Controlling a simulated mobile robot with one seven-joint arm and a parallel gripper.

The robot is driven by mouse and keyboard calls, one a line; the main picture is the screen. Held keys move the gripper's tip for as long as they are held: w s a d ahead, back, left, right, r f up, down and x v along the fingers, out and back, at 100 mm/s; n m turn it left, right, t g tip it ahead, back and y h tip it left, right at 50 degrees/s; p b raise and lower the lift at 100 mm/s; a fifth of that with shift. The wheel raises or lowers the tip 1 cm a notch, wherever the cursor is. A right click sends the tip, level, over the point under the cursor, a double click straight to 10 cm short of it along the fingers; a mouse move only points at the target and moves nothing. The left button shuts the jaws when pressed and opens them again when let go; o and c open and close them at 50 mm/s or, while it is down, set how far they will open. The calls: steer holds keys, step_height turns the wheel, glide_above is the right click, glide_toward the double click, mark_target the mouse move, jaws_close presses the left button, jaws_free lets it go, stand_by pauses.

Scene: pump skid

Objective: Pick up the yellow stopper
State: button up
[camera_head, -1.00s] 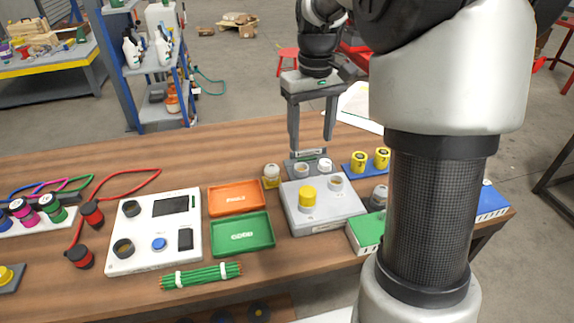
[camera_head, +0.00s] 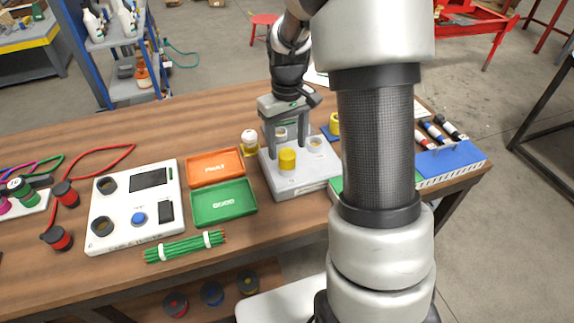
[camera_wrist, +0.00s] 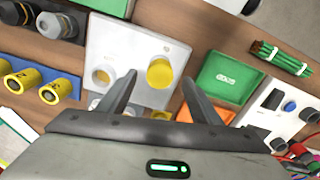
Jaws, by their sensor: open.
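The yellow stopper (camera_head: 288,160) is a short cylinder standing upright on a light grey block (camera_head: 308,185) with round sockets. It also shows in the wrist view (camera_wrist: 160,73), near the block's right edge. My gripper (camera_head: 288,153) is open and empty, pointing down over the block. In the wrist view my gripper's fingertips (camera_wrist: 159,76) lie on either side of the stopper, which appears between them. I cannot tell how far the tips are above the block or whether they touch the stopper.
A green tray (camera_head: 224,221) and an orange tray (camera_head: 238,164) lie left of the block. A blue rack (camera_wrist: 70,84) holds yellow capped parts. Green sticks (camera_head: 185,246) lie in front.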

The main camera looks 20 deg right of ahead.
mark_target(287, 152)
step_height(287, 152, down, 2)
steer(key=c, duration=1.3)
step_height(287, 152, up, 10)
steer(key=shift+r+p, duration=0.1)
steer(key=shift+p, duration=0.5)
steer(key=shift+w, duration=0.1)
